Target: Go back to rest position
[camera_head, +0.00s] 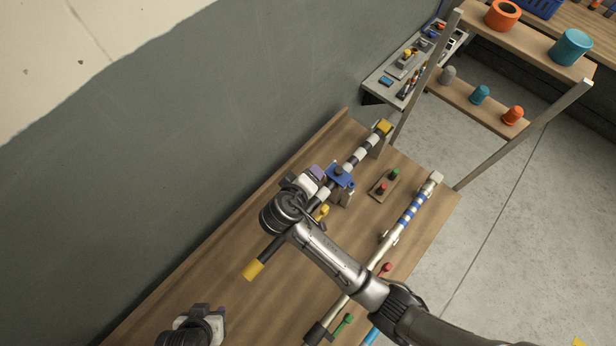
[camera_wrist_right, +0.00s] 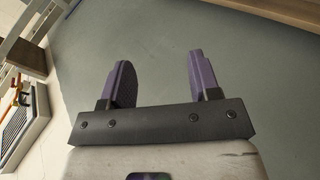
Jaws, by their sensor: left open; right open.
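The banded bar (camera_head: 362,152) runs along the wall side of the bench. A blue-striped pipe (camera_head: 411,211) and a red-green button panel (camera_head: 384,186) lie to its right. A shelf rack (camera_head: 540,55) and tool shelf (camera_head: 376,84) stand behind. The concrete floor at right is open.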

